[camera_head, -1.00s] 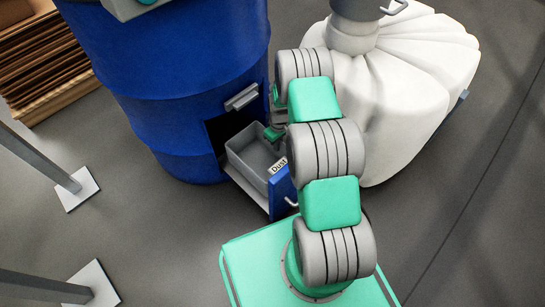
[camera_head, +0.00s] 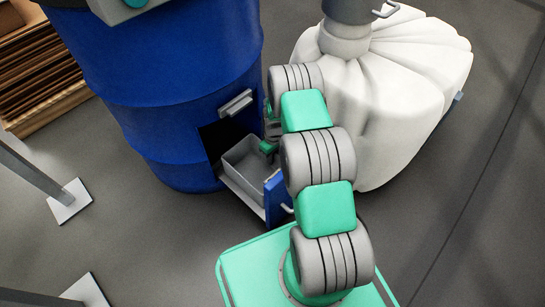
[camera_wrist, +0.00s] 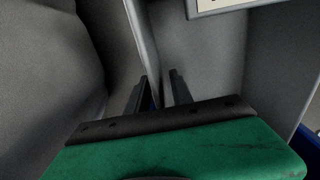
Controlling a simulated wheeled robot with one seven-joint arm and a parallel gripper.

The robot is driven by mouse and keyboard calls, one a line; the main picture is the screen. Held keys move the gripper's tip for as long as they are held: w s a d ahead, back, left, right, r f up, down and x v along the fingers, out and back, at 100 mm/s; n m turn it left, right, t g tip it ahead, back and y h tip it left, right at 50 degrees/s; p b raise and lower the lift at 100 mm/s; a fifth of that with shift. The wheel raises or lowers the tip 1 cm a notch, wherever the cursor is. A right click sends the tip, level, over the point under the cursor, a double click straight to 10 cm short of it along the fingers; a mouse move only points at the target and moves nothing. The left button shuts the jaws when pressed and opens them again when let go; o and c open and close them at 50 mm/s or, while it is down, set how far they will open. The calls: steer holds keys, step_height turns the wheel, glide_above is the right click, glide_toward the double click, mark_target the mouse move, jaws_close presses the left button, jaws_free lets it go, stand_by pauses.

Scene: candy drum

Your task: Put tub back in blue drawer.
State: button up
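The grey open-topped tub (camera_head: 245,160) sits in the pulled-out blue drawer (camera_head: 276,198) low on the blue drum. Its near end is hidden behind the drawer front. I cannot tell whether it rests on the drawer floor. My gripper (camera_head: 268,146) is at the tub's right wall, partly hidden by my arm. In the wrist view, my gripper's fingers (camera_wrist: 157,85) stand on either side of the thin tub wall (camera_wrist: 143,40). A gap shows between the fingers, so they look open around the wall. The tub looks empty.
The blue drum (camera_head: 170,90) stands behind the drawer, with a dark opening above the tub. A large white bag (camera_head: 400,95) stands close to the right of my arm. Metal posts with foot plates (camera_head: 70,200) are at left. Floor is clear at far right.

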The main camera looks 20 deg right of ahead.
step_height(320, 180, up, 12)
steer(key=p, duration=0.4)
steer(key=shift+s+f+p, duration=0.1)
steer(key=shift+p, duration=0.25)
steer(key=s+a+r+m, duration=0.1)
steer(key=s+a+r, duration=0.15)
steer(key=r, duration=0.75)
steer(key=s+a+r+m, duration=0.1)
steer(key=s+a+r, duration=0.15)
steer(key=r, duration=0.75)
steer(key=s+a+r+m+t, duration=0.1)
steer(key=s+a+r, duration=0.2)
steer(key=s+r, duration=0.2)
steer(key=s+a+r+m, duration=0.1)
steer(key=s+a+r, duration=0.2)
steer(key=s, duration=0.8)
step_height(320, 180, up, 2)
steer(key=shift+s+a+r+t, duration=0.1)
steer(key=shift+s+a+t, duration=0.25)
steer(key=shift+t, duration=0.05)
steer(key=shift+c, duration=0.4)
